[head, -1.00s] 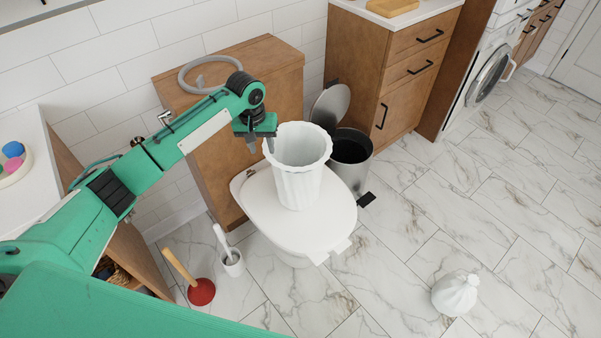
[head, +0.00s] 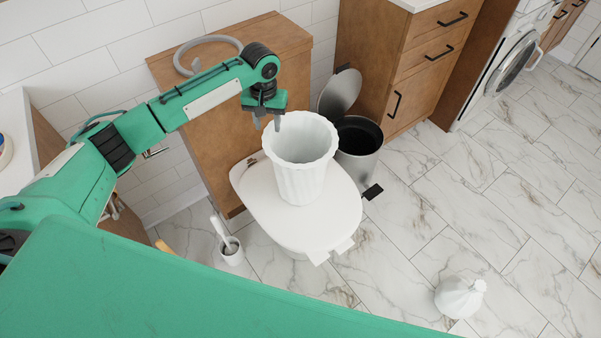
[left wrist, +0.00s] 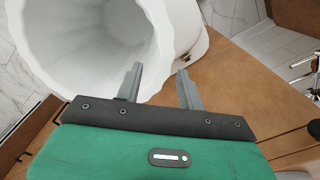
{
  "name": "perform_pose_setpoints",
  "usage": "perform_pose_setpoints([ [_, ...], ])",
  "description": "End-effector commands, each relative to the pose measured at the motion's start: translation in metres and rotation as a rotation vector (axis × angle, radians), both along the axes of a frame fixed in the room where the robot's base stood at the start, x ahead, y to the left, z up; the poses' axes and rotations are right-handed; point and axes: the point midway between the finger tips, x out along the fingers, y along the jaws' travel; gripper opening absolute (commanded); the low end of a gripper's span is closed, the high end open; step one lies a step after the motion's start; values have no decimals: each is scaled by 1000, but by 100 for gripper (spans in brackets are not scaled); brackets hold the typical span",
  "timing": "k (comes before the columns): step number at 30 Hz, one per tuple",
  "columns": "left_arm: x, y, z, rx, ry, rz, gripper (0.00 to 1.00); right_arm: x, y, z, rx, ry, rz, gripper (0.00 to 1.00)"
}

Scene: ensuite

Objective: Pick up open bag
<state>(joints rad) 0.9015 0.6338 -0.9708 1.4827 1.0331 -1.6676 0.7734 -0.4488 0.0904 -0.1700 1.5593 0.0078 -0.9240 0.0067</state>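The open bag (head: 298,180) is white and ribbed with a wide open mouth. It stands upright on the closed white toilet lid (head: 335,215). In the left wrist view the bag (left wrist: 60,45) fills the upper left, with its mouth showing. My left gripper (head: 267,124) is open and points down at the back left of the bag's rim. In the left wrist view its two fingers (left wrist: 160,88) are apart; the left one overlaps the bag's rim in the picture. I cannot tell whether they touch it. My right gripper is not in view.
A tied white bag (head: 460,297) sits on the marble floor at lower right. A metal bin (head: 358,165) with its lid up stands behind the toilet, by a wooden cabinet (head: 395,85). A toilet brush (head: 230,250) stands left of the toilet.

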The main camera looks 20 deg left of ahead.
Motion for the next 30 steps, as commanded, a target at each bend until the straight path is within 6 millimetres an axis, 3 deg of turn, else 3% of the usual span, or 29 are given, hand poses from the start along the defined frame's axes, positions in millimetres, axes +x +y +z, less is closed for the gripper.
perform_pose_setpoints([
  [13,-1,3,-51,0,-1,0,39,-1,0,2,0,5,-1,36],
  [22,-1,3,-55,0,-2,-1,39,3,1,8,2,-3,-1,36],
  [28,-1,3,-55,0,-2,-1,0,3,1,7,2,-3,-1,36],
  [30,-1,3,-55,0,-2,-1,0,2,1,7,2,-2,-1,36],
])
